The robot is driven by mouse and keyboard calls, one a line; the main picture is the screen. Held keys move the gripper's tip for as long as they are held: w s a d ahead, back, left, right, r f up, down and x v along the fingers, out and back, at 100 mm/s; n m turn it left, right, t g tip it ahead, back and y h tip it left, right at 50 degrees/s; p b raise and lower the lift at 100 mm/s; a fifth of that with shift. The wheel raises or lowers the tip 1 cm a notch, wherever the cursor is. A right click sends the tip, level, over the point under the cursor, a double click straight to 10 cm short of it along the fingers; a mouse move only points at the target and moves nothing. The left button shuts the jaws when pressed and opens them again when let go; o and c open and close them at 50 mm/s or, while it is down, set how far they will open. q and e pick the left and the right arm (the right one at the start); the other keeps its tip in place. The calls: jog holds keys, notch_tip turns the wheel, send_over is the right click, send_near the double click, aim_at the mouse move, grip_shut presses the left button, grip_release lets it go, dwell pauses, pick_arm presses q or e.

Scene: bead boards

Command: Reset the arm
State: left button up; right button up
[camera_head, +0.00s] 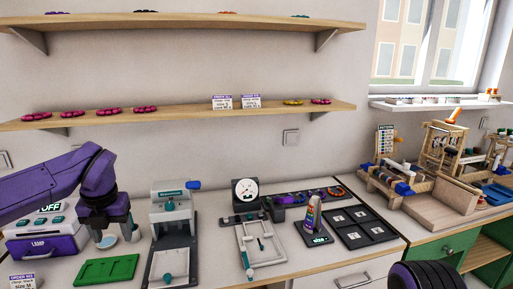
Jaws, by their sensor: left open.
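My left arm (45,188), purple with dark joints, comes in from the left and bends down at its wrist. My left gripper (116,238) hangs over the left part of the counter, just right of the purple and white lamp box (45,243). It is open, and I see nothing held in it. A small pale disc (106,241) shows by its fingers; whether they touch it I cannot tell. My right gripper is not in view.
Near the left gripper are a green board (106,270) and a grey press (172,235). A dial gauge (246,193), a white frame (262,243), a cone stand (313,220) and a dark tray (361,228) stand farther right. Shelves (190,112) hang above. Wooden looms (440,150) stand right.

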pick_arm(q)
notch_tip(320, 180, down, 12)
jog(key=w+d+m+t+y, duration=0.2)
jog(key=m+t+y, duration=0.25)
jog(key=m, duration=0.55)
jog(key=s+d+f+m+t, duration=0.1)
jog(key=s+d+f+m, duration=0.15)
jog(key=f+m, duration=0.2)
jog(key=s+d+f+m, duration=0.1)
jog(key=s+f+m, duration=0.2)
jog(key=f, duration=0.3)
jog(key=s+d+f+m+t, duration=0.1)
jog(key=s+f+m, duration=0.1)
jog(key=f+m, duration=0.25)
jog(key=s+f+m+g+h, duration=0.1)
jog(key=s+f+m, duration=0.2)
jog(key=s, duration=0.6)
jog(key=s+a+f+m+g, duration=0.1)
jog(key=s+f+m+g, duration=0.1)
jog(key=s+f, duration=0.4)
jog(key=s+a+f+m+g+h, duration=0.1)
jog(key=s+f+m, duration=0.3)
jog(key=s, duration=0.8)
jog(key=shift+a+f+m+g+h, duration=0.25)
jog(key=shift+f+m+g+h, duration=0.1)
jog(key=shift+m+g, duration=0.25)
